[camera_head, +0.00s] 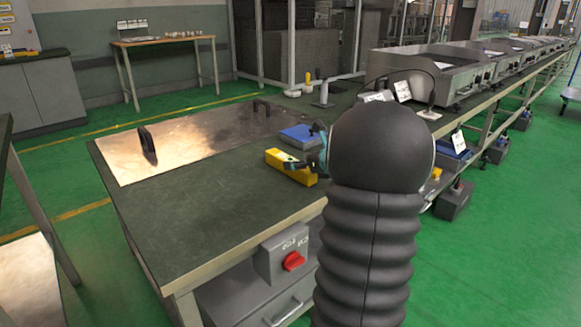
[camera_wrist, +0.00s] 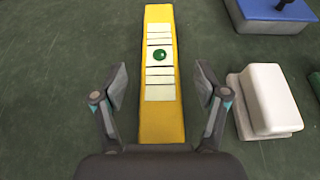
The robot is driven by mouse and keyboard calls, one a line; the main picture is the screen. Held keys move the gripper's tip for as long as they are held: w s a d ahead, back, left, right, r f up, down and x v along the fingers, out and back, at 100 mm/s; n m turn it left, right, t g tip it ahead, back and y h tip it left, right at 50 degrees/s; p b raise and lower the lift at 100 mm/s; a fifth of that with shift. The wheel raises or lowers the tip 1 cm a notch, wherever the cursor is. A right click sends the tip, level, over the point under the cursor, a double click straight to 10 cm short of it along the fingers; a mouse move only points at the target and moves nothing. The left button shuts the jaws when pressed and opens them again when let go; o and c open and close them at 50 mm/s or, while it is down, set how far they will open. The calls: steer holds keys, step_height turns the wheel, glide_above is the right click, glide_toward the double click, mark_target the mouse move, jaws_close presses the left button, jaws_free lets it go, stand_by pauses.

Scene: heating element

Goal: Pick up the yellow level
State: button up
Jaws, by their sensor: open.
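The yellow level (camera_head: 291,167) lies on the dark green top of the workbench (camera_head: 188,213). In the wrist view the yellow level (camera_wrist: 162,115) runs lengthwise up the picture, with white label strips and a round green vial on its upper face. My gripper (camera_wrist: 161,88) is open, with one finger on each side of the level and a gap showing on both sides. In the head view my gripper (camera_head: 305,164) is at the level, partly hidden behind my dark arm. I cannot tell how high the fingertips are above the bench.
A white block (camera_wrist: 268,101) lies just right of my right finger. A blue-topped grey object (camera_wrist: 271,12) lies farther up right; it also shows in the head view (camera_head: 299,137). A metal plate with black handles (camera_head: 193,143) covers the bench's far left. Bare bench lies left of the level.

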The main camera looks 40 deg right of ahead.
steer(key=x, duration=0.2)
steer(key=shift+w+f, duration=0.1)
steer(key=shift+w, duration=0.15)
steer(key=shift+c, duration=0.3)
steer(key=c, duration=1.2)
jaws_close()
